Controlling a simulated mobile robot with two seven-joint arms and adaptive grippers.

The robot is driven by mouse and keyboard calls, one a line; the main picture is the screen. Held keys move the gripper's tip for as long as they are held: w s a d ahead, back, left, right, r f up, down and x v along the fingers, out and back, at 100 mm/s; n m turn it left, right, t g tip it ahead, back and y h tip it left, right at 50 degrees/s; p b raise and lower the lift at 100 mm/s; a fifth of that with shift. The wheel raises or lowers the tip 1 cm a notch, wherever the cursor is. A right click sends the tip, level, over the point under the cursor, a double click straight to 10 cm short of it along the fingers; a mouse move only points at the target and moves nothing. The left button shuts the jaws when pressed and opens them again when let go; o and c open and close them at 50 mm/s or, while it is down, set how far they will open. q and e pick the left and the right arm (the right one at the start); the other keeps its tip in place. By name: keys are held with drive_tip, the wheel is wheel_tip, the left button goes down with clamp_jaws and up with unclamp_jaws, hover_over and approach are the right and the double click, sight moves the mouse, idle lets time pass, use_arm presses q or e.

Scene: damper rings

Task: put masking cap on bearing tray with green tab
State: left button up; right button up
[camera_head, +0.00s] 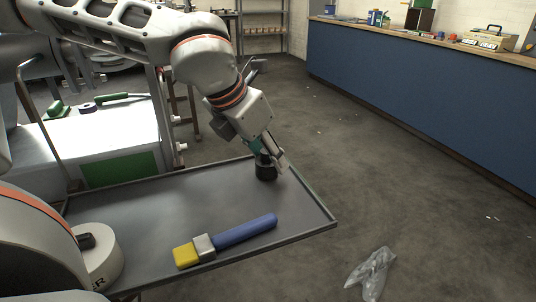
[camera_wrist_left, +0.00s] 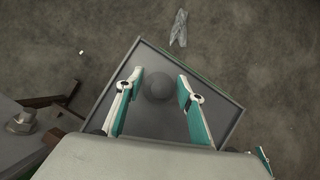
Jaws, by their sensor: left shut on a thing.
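My left gripper (camera_head: 272,157) is shut on a small black cap-like thing (camera_head: 266,171), low over the right part of a grey rimmed tray (camera_head: 160,208). I cannot tell whether the black thing touches the tray. In the left wrist view its dark round top (camera_wrist_left: 157,87) shows between the fingers (camera_wrist_left: 158,92), with the tray floor (camera_wrist_left: 220,112) around it. A white unit (camera_head: 105,128) at the left has a green panel (camera_head: 118,169) on its front. I cannot tell which surface is the bearing tray with the green tab.
A tool with a blue handle (camera_head: 246,230) and yellow end (camera_head: 186,255) lies near the tray's front edge. A green-handled tool (camera_head: 118,97) and a dark ring (camera_head: 88,107) lie on the white unit. A clear plastic bag (camera_head: 371,270) lies on the floor. The tray's middle is clear.

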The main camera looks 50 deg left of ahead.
use_arm(q)
drive_tip(key=shift+f, duration=0.2)
drive_tip(key=o, duration=1.6)
drive_tip(key=shift+c, duration=0.2)
drive_tip(key=shift+r, duration=0.15)
drive_tip(key=v, duration=1.1)
drive_tip(key=shift+s+r, duration=0.25)
drive_tip(key=shift+r, duration=0.1)
clamp_jaws()
